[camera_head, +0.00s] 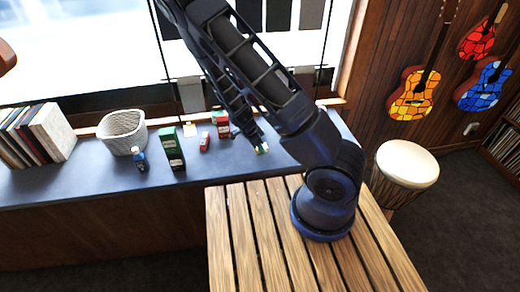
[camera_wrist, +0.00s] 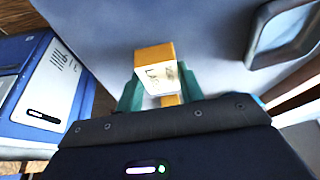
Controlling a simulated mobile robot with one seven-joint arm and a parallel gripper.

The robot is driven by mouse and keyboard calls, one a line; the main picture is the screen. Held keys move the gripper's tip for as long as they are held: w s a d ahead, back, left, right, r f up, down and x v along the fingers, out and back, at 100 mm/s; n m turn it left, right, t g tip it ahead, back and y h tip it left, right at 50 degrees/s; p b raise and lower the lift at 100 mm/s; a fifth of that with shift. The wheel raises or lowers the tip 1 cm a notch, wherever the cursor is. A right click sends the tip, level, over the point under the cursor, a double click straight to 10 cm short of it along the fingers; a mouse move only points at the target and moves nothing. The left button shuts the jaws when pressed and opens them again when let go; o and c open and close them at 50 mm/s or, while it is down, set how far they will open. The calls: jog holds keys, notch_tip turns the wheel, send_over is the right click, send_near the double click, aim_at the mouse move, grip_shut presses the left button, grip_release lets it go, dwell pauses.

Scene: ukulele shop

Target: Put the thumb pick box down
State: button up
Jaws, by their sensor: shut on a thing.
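The thumb pick box, small with a yellow-orange top and a pale printed side, is between the two green fingers of my gripper (camera_wrist: 160,92) in the wrist view. The box (camera_wrist: 157,75) stands out past the fingertips over a blue-grey surface. I cannot tell whether it touches that surface. In the head view my gripper (camera_head: 260,145) is low over the right part of the blue-grey counter (camera_head: 90,190), with a small yellowish bit of the box (camera_head: 262,149) showing at its tip. My arm hides part of the counter there.
On the counter to the left stand a red-and-green box (camera_head: 221,124), a small red item (camera_head: 204,141), a green box (camera_head: 172,148), a small blue item (camera_head: 140,159), a white basket (camera_head: 123,131) and a row of books (camera_head: 38,135). The front strip is clear. A slatted wooden table (camera_head: 240,230) is nearer.

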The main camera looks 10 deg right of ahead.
notch_tip(320, 180, up, 8)
jog(key=shift+r, duration=0.1)
dwell(0.5)
jog(key=w+d+r+m, duration=0.1)
jog(key=w+d+r, duration=0.1)
jog(key=w+d, duration=0.7)
jog(key=w+d+r+m, duration=0.1)
jog(key=w+d+r, duration=0.1)
jog(key=w+d, duration=0.7)
jog(key=shift+g, duration=0.3)
jog(key=shift+f, duration=5.35)
jog(key=o, duration=1)
